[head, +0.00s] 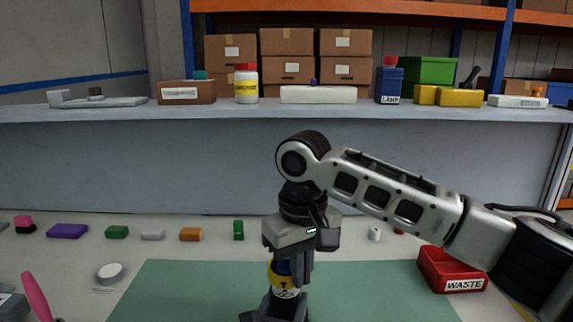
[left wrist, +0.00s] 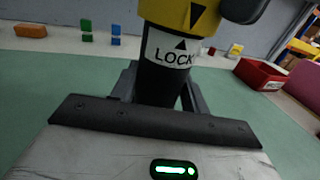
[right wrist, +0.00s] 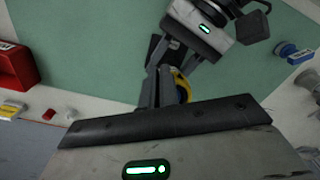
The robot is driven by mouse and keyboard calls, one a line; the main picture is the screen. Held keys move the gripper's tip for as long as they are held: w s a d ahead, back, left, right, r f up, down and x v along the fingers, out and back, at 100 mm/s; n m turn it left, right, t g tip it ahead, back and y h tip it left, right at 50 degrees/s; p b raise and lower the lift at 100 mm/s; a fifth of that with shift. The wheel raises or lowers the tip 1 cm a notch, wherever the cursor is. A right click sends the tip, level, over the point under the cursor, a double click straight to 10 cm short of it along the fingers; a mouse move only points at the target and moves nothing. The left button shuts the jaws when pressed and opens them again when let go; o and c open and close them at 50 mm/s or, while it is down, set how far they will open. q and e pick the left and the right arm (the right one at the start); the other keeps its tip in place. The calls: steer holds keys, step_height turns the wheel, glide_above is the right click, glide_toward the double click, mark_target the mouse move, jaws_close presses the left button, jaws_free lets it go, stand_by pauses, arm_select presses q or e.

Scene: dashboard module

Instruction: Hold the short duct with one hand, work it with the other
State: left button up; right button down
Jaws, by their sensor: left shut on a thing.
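The short duct (head: 285,281) stands upright over the green mat. It has a dark body, a yellow collar and a white LOCK label with an arrow. In the left wrist view its label (left wrist: 170,55) and collar (left wrist: 186,14) are close up. My left gripper (head: 275,313) is shut around the dark lower body; it also shows in the right wrist view (right wrist: 172,55). My right gripper (head: 288,262) points down from above, its fingers beside the upper duct. The yellow collar (right wrist: 184,88) is partly hidden behind the right fingers. I cannot tell whether they touch it.
The green mat (head: 190,290) is otherwise clear. A red WASTE bin (head: 452,270) stands to the right. Small coloured blocks, including a purple one (head: 67,231), line the back. A round white item (head: 110,272) and a pink handle (head: 36,297) lie left. A shelf (head: 230,112) crosses behind.

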arm_select(q)
steer(key=shift+s+d, duration=0.1)
steer(key=shift+d, duration=0.05)
arm_select(e)
steer(key=shift+w, duration=0.1)
step_height(320, 180, up, 6)
steer(key=shift+s+d, duration=0.2)
steer(key=shift+s, duration=0.2)
stand_by(0.5)
arm_select(q)
steer(key=o, duration=1.4)
steer(key=shift+c, duration=0.2)
